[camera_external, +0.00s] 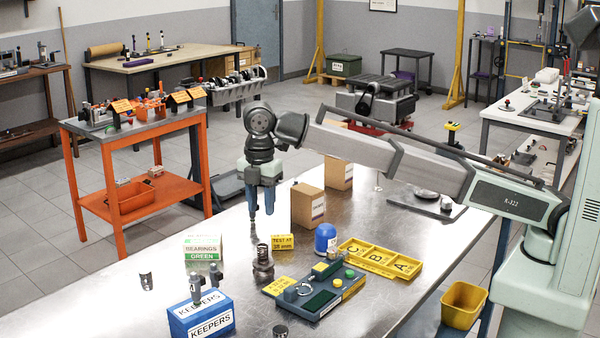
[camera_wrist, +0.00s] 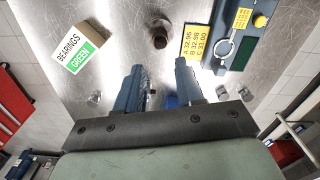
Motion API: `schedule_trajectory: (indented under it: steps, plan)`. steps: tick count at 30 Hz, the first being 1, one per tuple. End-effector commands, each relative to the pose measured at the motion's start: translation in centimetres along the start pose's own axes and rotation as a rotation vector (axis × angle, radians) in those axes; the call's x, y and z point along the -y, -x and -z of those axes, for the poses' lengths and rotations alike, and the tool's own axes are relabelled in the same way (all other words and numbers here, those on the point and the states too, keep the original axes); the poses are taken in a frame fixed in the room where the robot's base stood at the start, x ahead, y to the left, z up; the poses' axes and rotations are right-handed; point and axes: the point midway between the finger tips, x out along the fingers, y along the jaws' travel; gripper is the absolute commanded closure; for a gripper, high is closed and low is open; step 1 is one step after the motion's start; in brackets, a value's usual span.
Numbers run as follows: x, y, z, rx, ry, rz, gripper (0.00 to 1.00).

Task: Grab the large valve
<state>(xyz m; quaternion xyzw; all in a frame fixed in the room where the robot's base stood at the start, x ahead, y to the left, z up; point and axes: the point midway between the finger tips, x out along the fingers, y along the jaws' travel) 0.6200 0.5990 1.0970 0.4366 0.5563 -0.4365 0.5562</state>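My gripper (camera_external: 261,212) points down over the steel bench, left of a cardboard box; its blue fingers stand apart in the wrist view (camera_wrist: 160,68), and no held part shows. No part can be identified surely as the large valve. A dark, stepped metal cylinder (camera_external: 263,265) stands upright on the bench; it shows as a brownish cylinder beyond the fingertips in the wrist view (camera_wrist: 160,36), apart from them. Small grey metal parts (camera_external: 215,274) show at the blue keepers box (camera_external: 201,316); I cannot tell whether they are valves.
A bearings box (camera_external: 203,247) stands left of the cylinder. Cardboard boxes (camera_external: 308,206) stand close beside my gripper.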

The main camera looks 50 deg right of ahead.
Motion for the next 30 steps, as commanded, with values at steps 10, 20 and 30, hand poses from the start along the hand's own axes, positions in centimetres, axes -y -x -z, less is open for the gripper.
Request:
schedule_trajectory:
  steps: [10, 20, 30]
  plan:
    - [-1.5, -0.2, -8.8, -0.04, -0.103, -0.002, 0.63]
    - [-2.2, -0.3, -23.7, -0.117, -0.286, -0.015, 0.63]
    - [0.1, -0.6, -37.9, -0.194, -0.474, -0.045, 0.63]
